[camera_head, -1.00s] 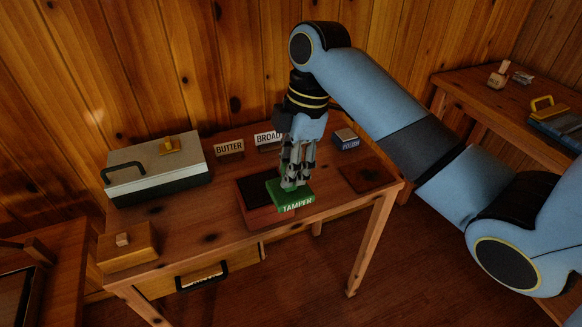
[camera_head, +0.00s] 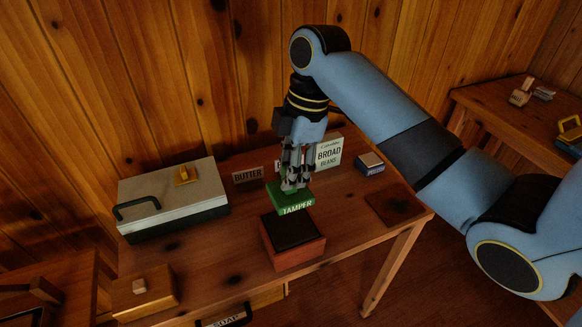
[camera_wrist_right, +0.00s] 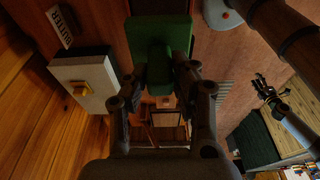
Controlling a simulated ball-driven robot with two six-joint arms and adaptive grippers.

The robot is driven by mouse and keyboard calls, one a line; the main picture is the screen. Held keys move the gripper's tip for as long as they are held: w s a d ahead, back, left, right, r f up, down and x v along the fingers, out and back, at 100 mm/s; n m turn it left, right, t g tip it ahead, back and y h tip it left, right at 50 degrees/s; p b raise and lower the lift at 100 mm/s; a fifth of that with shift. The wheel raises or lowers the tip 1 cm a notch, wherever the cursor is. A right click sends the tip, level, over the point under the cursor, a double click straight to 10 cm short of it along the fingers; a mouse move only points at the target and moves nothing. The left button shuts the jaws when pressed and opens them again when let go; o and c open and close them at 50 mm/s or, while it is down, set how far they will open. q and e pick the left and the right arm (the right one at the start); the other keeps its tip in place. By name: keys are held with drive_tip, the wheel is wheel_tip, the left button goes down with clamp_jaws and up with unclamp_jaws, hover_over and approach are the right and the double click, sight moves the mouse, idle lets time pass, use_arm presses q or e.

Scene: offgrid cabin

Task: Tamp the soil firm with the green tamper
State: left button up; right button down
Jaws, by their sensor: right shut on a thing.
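My right gripper (camera_head: 294,186) is shut on the green tamper (camera_head: 290,198), whose front face reads TAMPER. The tamper hangs level in the air, apart from the red-brown soil box (camera_head: 297,259), and shows just behind and above it in the head view. Dark soil (camera_head: 292,231) fills the box and its top looks flat. In the right wrist view the green tamper (camera_wrist_right: 160,60) sits between the fingers, its block upright there. A dark claw-like shape (camera_wrist_right: 268,95) at the right of that view looks like my left gripper; its fingers are too small to read.
A grey-topped case (camera_head: 165,193) with a black handle stands left on the table. A BUTTER sign (camera_head: 248,174), a BROAD BEANS packet (camera_head: 329,152) and a small blue box (camera_head: 370,163) stand at the back. A dark mat (camera_head: 392,208) lies right.

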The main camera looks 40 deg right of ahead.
sight(291, 192)
wheel_tip(291, 192, down, 4)
drive_tip(key=shift+f+b, duration=0.1)
drive_tip(key=shift+b, duration=0.75)
drive_tip(key=shift+f, duration=0.1)
drive_tip(key=shift+f+p, duration=0.2)
drive_tip(key=shift+p, duration=0.15)
drive_tip(key=shift+s, duration=0.1)
wheel_tip(291, 192, down, 6)
drive_tip(key=b, duration=0.3)
drive_tip(key=shift+r, duration=0.25)
use_arm(q)
drive_tip(key=w+f, duration=0.1)
drive_tip(key=f, duration=0.1)
drive_tip(key=w+f, duration=0.1)
drive_tip(key=f, duration=0.1)
drive_tip(key=shift+w, duration=0.1)
use_arm(e)
wheel_tip(291, 192, up, 5)
drive_tip(key=p, duration=0.4)
drive_tip(key=shift+f+p, duration=0.15)
drive_tip(key=shift+p, duration=0.15)
use_arm(q)
wheel_tip(291, 192, up, 4)
drive_tip(key=shift+w+r, duration=0.1)
drive_tip(key=shift+r, duration=0.05)
use_arm(e)
drive_tip(key=shift+f, duration=0.1)
